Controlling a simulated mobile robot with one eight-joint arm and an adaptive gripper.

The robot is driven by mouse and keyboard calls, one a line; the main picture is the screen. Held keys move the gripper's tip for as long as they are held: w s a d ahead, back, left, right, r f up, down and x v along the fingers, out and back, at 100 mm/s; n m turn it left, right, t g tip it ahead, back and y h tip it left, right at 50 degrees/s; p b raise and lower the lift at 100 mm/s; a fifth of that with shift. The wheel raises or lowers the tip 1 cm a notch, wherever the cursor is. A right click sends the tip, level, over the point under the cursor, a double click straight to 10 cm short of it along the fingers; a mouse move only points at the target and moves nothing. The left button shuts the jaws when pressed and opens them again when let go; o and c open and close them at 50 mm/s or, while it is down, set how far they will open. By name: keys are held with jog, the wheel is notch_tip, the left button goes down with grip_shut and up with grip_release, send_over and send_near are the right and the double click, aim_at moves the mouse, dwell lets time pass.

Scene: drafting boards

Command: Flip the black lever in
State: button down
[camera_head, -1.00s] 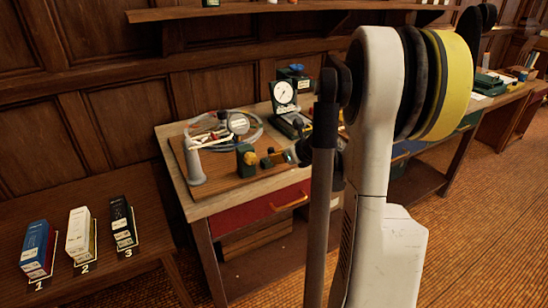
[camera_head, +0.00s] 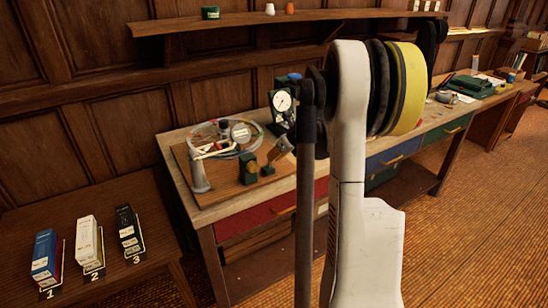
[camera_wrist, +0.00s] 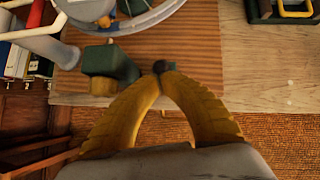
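In the wrist view my gripper (camera_wrist: 163,76) has its two yellow fingers drawn together at the tips. A small black ball-shaped knob (camera_wrist: 163,66), which looks like the end of the black lever, shows right at the fingertips. I cannot tell whether it is pinched or just behind them. The lever is not clear there.
A white dial instrument (camera_head: 282,101) stands behind. Three numbered boxes, including a blue one (camera_head: 45,256), are on the left bench. A shelf (camera_head: 230,19) runs above.

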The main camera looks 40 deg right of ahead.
jog(key=shift+w+d+r+g+y+p, duration=0.15)
jog(key=shift+w+r+g+p, duration=0.1)
jog(key=shift+w+g+p, duration=0.2)
jog(key=shift+w+d+r+g+y+p, duration=0.1)
jog(key=shift+w+r+g+y+p, duration=0.1)
jog(key=shift+w+g+p, duration=0.2)
jog(key=shift+w+d+r+p, duration=0.15)
jog(key=shift+w+p, duration=0.1)
jog(key=shift+w, duration=0.45)
jog(key=shift+w+d+f+p, duration=0.1)
jog(key=shift+w+d+p, duration=0.1)
jog(key=shift+w, duration=0.5)
jog(key=shift+w, duration=0.1)
jog(key=shift+r, duration=0.1)
jog(key=s+r+p, duration=0.2)
jog(key=s+r, duration=0.2)
notch_tip(320, 180, up, 8)
jog(key=p, duration=0.2)
send_over(268, 167)
jog(key=s+d, duration=0.2)
jog(key=s, duration=0.2)
jog(key=shift+a, duration=0.15)
jog(key=shift+a, duration=0.1)
